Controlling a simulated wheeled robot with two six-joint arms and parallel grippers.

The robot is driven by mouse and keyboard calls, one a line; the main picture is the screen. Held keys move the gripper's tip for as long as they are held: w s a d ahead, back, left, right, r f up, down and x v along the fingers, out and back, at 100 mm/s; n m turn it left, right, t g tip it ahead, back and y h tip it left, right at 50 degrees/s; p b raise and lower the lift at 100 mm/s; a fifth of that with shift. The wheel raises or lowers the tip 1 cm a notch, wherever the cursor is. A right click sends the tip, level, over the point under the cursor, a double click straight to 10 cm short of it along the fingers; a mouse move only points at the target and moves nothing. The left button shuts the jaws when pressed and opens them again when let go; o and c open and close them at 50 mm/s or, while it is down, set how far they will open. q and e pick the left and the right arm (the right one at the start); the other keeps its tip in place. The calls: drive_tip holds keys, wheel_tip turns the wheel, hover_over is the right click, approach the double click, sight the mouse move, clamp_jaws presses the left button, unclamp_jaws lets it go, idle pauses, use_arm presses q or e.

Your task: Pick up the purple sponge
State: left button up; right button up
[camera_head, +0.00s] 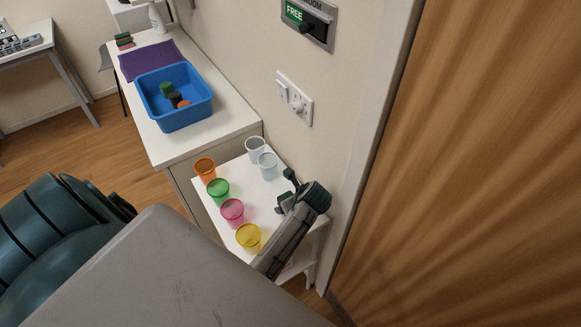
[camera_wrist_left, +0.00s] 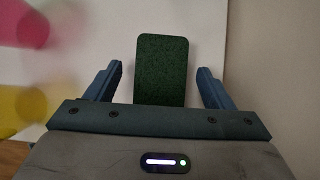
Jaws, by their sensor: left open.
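No purple sponge shows in either view. A dark green, rectangular pad (camera_wrist_left: 165,72), perhaps a sponge, is in the left wrist view, between the fingers of my left gripper (camera_wrist_left: 160,68). Gaps show on both sides of it, and the fingers are apart. I cannot tell its height relative to the fingers. In the head view my left gripper (camera_head: 285,189) is over the right side of a small white table (camera_head: 239,178), close to the wall. My right gripper is not in view.
Orange (camera_head: 204,170), green (camera_head: 218,190), pink (camera_head: 232,212) and yellow (camera_head: 248,237) cups line the table's left side. Two clear cups (camera_head: 256,149) stand at its back. A blue tub (camera_head: 178,112) holding small items and a purple mat (camera_head: 150,61) are on the counter behind.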

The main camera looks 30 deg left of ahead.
use_arm(q)
drive_tip(key=shift+x, duration=0.8)
drive_tip(key=shift+f, duration=0.1)
drive_tip(key=c, duration=1.1)
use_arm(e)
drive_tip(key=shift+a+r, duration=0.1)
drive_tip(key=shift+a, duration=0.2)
